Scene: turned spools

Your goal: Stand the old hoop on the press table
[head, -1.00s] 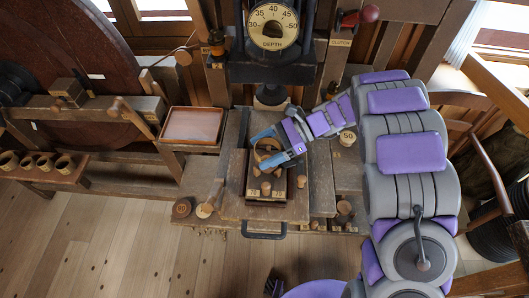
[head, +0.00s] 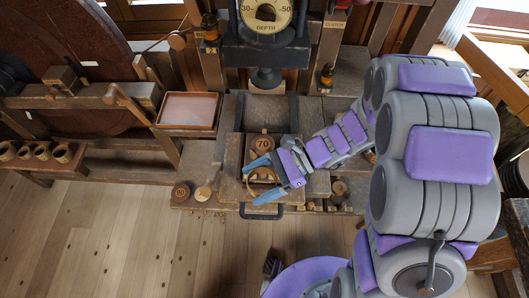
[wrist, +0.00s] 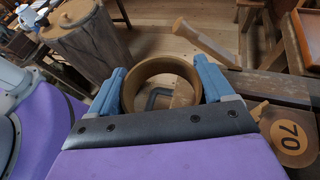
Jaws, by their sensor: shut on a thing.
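The hoop (head: 276,175) is a thin brown ring held between the two blue fingers of my gripper (head: 252,183). In the wrist view the hoop (wrist: 163,62) sits between the fingertips (wrist: 163,85), its opening facing the camera, and floor and a dark handle show through it. My gripper is shut on its sides. In the head view the hoop is near the front edge of the press table (head: 232,135), in front of a round wooden disc marked 70 (head: 262,145). I cannot tell its exact height above the table.
The press head with its depth dial (head: 266,14) stands behind the table. A shallow tray (head: 188,111) is at the left. Round wooden pieces (head: 181,192) lie at the front left, and more pieces (head: 339,188) at the right. A dark handle (head: 262,211) juts out in front.

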